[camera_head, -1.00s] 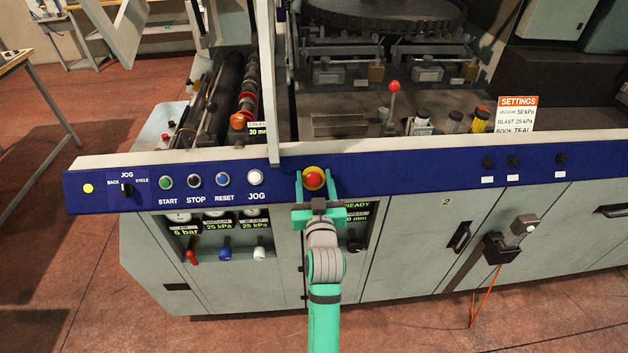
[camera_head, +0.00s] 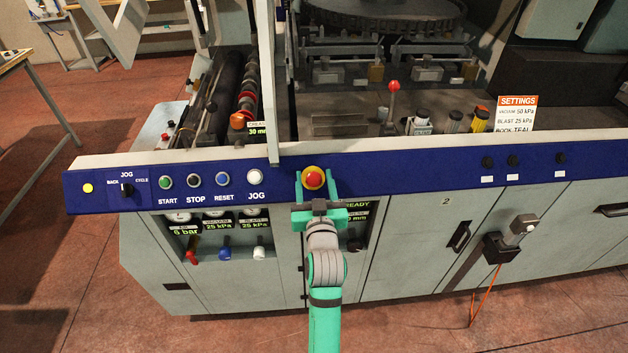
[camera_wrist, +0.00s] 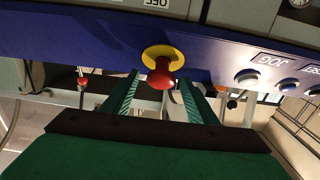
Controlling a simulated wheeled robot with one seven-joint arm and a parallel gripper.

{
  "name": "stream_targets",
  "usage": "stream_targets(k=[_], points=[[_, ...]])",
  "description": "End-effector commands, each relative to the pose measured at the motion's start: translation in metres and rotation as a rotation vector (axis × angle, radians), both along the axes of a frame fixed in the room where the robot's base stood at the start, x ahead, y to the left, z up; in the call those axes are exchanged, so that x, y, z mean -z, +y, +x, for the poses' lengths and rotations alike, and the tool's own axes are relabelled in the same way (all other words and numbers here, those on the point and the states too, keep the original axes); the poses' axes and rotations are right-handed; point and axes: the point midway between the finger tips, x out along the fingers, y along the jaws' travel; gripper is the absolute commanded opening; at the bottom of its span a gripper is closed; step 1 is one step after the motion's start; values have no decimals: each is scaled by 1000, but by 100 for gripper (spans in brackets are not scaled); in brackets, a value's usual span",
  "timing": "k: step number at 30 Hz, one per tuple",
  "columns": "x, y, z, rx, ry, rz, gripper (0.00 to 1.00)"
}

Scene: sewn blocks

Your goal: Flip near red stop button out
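The near red stop button (camera_head: 313,176) is a round red cap in a yellow ring on the blue control panel, right of the white JOG button. In the wrist view the red cap (camera_wrist: 161,76) stands out from its yellow ring (camera_wrist: 155,53). My gripper (camera_head: 315,183) is in front of the panel with its two green fingers on either side of the button. In the wrist view the gripper (camera_wrist: 160,84) is open, with visible gaps between the cap and both fingers. No contact with the cap shows.
The blue panel (camera_head: 420,172) also carries the JOG button (camera_head: 256,177), RESET (camera_head: 223,179), STOP (camera_head: 194,180) and START (camera_head: 166,181). A grey upright bar (camera_head: 269,90) stands just left of my gripper. Gauges and small valves sit below the panel. Another red knob (camera_head: 393,86) stands farther back.

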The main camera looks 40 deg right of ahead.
Motion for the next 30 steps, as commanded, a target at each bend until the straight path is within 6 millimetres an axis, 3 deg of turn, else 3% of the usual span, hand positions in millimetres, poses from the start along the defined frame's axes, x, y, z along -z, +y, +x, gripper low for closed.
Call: stream_targets(k=[11, 24, 30], points=[[1, 4, -5, -1, 1, 1, 52], [1, 41, -66, -1, 3, -1, 52], [1, 52, -85, 0, 1, 0, 52]])
